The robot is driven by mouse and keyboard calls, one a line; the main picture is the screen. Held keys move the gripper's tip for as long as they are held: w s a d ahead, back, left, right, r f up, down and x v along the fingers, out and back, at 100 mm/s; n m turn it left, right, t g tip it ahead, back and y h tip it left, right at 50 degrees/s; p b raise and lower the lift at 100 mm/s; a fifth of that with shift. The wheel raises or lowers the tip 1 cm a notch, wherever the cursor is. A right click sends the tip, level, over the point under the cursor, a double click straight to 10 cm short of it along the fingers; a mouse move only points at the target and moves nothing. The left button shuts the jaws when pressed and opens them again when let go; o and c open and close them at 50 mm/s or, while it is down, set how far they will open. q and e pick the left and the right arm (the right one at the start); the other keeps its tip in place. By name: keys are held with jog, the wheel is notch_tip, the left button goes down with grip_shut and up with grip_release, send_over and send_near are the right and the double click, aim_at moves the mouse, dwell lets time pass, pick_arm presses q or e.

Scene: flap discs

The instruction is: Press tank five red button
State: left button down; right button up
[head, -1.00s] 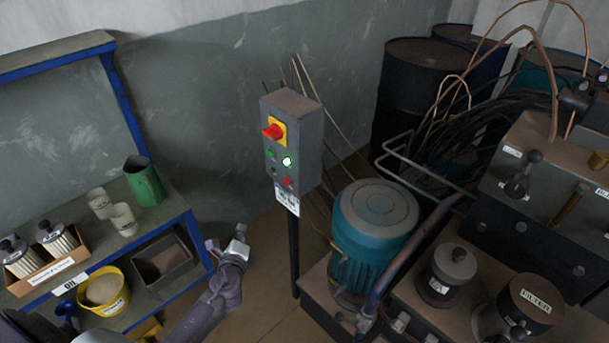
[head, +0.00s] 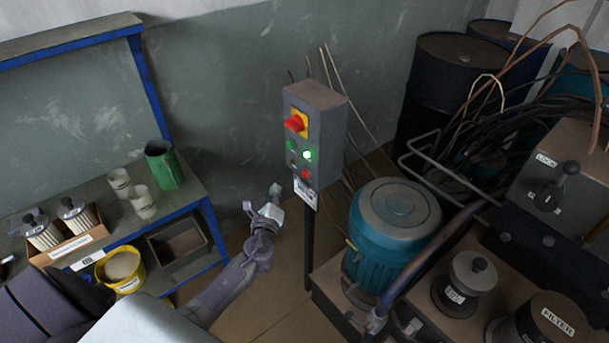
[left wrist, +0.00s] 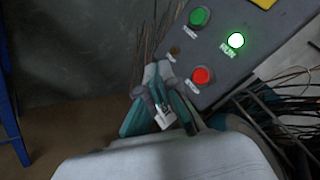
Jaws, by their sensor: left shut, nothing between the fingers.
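A grey control box (head: 330,130) stands on a dark post, with a red rotary switch on a yellow plate (head: 298,123) at the top. Below are a green button (head: 291,145), a lit green RUN light (head: 308,155) and a red button (head: 306,174). The left wrist view shows the red button (left wrist: 201,75) close up, with the lit RUN light (left wrist: 236,40) above it. My left gripper (head: 274,194) is shut and empty, left of and slightly below the box, apart from it. In the wrist view its fingers (left wrist: 168,88) are just left of the red button. My right gripper is out of view.
A teal motor (head: 392,225) and tank with a filter stand right of the post. A blue-framed workbench (head: 200,190) with a green jug (head: 163,166), cups and a yellow bucket (head: 120,269) is at left. Dark drums (head: 450,90) stand behind.

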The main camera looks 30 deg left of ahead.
aim_at(306, 174)
pick_arm(q)
jog(key=w+d+b, duration=0.1)
jog(key=w+d, duration=0.1)
jog(key=w, duration=0.4)
jog(key=shift+w+d, duration=0.2)
jog(key=shift+d, duration=0.15)
jog(key=shift+w, duration=0.15)
dwell(1.1)
jog(key=shift+w+d, duration=0.15)
jog(key=shift+w, duration=0.1)
jog(key=shift+w+d+b, duration=0.2)
jog(key=shift+w+b, duration=0.25)
jog(key=shift+b, duration=0.05)
dwell(0.6)
dwell(0.4)
jog(key=shift+s+a, duration=0.3)
jog(key=shift+s, duration=0.5)
